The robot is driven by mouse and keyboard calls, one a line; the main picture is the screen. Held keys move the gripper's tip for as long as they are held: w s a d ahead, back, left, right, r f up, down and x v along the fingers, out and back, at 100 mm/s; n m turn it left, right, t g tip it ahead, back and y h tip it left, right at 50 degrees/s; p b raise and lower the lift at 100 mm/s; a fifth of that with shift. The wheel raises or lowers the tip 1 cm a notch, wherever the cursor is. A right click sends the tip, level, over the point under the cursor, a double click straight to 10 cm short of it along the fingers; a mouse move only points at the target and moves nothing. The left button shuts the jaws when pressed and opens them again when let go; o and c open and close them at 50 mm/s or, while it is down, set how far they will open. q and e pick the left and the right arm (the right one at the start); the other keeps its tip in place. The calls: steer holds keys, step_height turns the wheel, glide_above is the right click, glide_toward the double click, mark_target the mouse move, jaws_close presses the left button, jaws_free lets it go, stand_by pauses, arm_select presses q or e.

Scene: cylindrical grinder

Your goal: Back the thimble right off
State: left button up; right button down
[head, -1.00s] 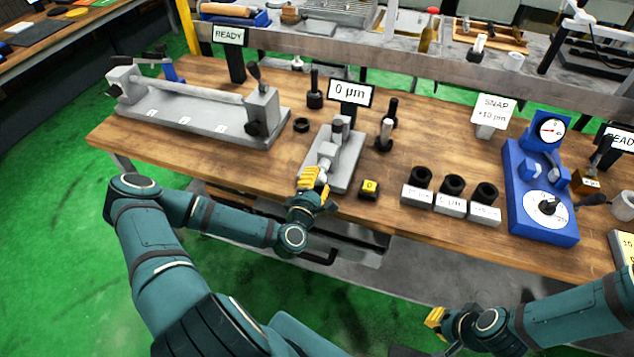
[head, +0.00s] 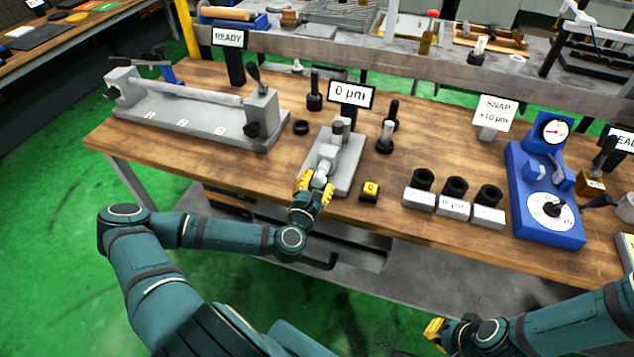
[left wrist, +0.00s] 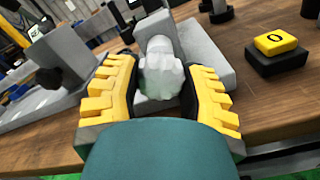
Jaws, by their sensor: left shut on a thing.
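The thimble (left wrist: 160,78) is a pale grey, ribbed knob at the near end of a grey bench fixture (head: 346,165). It also shows small in the head view (head: 319,180). My left gripper (head: 316,187) has its yellow fingers on either side of the thimble and is shut on it. In the left wrist view the left gripper (left wrist: 160,92) flanks the thimble, and the fixture stands behind it. A display reading 0 µm (head: 351,94) stands behind the fixture. My right gripper (head: 434,334) hangs low in front of the bench, away from everything; its finger opening is too small to judge.
A yellow-topped black button block (head: 369,191) sits right of the fixture. Several black rings on grey blocks (head: 451,201) and a blue dial gauge stand (head: 540,190) are further right. A long grey centre bench (head: 190,115) lies left. Dark upright plugs stand around the fixture.

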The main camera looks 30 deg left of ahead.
stand_by(0.3)
arm_select(q)
steer(key=o, duration=1.2)
steer(key=shift+s, duration=0.1)
steer(key=v, duration=0.7)
steer(key=shift+s, duration=0.15)
steer(key=shift+d, duration=0.1)
